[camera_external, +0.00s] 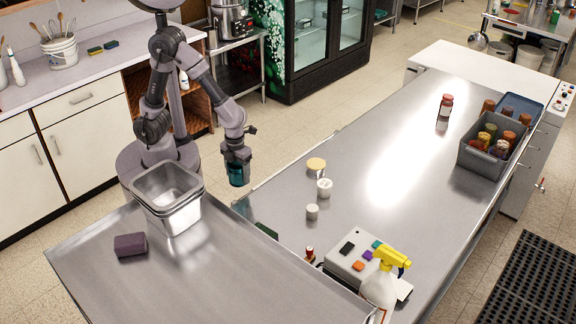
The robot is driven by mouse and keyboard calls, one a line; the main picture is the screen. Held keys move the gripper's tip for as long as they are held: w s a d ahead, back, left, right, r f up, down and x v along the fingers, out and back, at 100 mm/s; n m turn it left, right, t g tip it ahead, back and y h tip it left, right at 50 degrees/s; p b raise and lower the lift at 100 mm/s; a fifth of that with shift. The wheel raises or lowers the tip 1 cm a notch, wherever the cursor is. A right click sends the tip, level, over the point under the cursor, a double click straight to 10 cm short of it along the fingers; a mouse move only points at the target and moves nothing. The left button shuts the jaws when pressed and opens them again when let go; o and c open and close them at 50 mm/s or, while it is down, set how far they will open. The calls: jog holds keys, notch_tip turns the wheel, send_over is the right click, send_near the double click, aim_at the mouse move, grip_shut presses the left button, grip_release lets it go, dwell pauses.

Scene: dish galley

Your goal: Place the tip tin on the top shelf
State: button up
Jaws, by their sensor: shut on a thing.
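My gripper (237,157) points down and is shut on a teal, can-like thing, which I take to be the tip tin (238,175). The tin hangs upright in the air by the left edge of the long steel counter, right of the steel pans. A raised steel surface, apparently the top shelf (215,285), fills the front left. The tin is apart from it, beyond its back edge. The fingers hide the tin's upper part.
Nested steel pans (168,205) and a purple sponge (131,245) stand on the shelf; its front and right are clear. The counter (330,140) holds a yellow lid (316,164), white tubs (324,187), a spray bottle (380,285) and a grey bin (480,165) of jars.

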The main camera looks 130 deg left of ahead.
jog(key=shift+s+d, duration=0.3)
jog(key=shift+s, duration=0.4)
jog(key=w+a+r+n, duration=0.4)
jog(key=w+r+n, duration=0.1)
jog(key=r+n, duration=0.4)
jog(key=w+a+r+n, duration=0.4)
jog(key=w+r+n, duration=0.1)
jog(key=r+n, duration=0.4)
jog(key=w+d+r+m+p, duration=0.3)
jog(key=w+r+p, duration=0.3)
jog(key=w+r, duration=0.3)
jog(key=w+d+r+m+p, duration=0.1)
jog(key=w+d+m+p, duration=0.7)
jog(key=d+m, duration=0.45)
jog(key=w+d+r+m+p, duration=0.1)
jog(key=w+d+m+p, duration=0.65)
jog(key=d+m, duration=0.5)
jog(key=d+f+m+p, duration=0.2)
jog(key=d+m+p, duration=0.35)
jog(key=d, duration=0.85)
notch_tip(320, 180, down, 10)
jog(key=shift+d+f+m+b, duration=0.1)
jog(key=shift+d+m+b, duration=0.05)
jog(key=shift+m+b, duration=0.95)
